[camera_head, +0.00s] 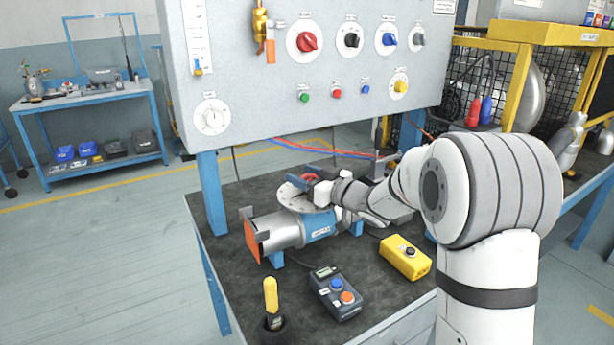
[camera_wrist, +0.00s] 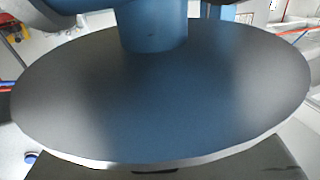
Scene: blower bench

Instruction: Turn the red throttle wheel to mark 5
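The red throttle wheel (camera_head: 309,177) shows as a small patch of red above a round pale dial plate (camera_head: 294,197), on top of the silver and blue blower (camera_head: 281,231). My gripper (camera_head: 312,176) is at the wheel and covers much of it. The gap between its fingers does not show clearly, so I cannot tell whether it is open or shut on the wheel. The dial's marks and the wheel's setting are too small or hidden to read. In the wrist view a large grey disc (camera_wrist: 110,95) with a blue post (camera_wrist: 153,28) fills the picture; neither fingertips nor red wheel can be made out.
On the dark bench top are a yellow box (camera_head: 405,262), a dark button box (camera_head: 335,296) and a yellow-handled lever (camera_head: 271,296). A panel (camera_head: 265,92) with knobs and buttons stands above and behind. An orange flap (camera_head: 251,239) is at the blower's left end.

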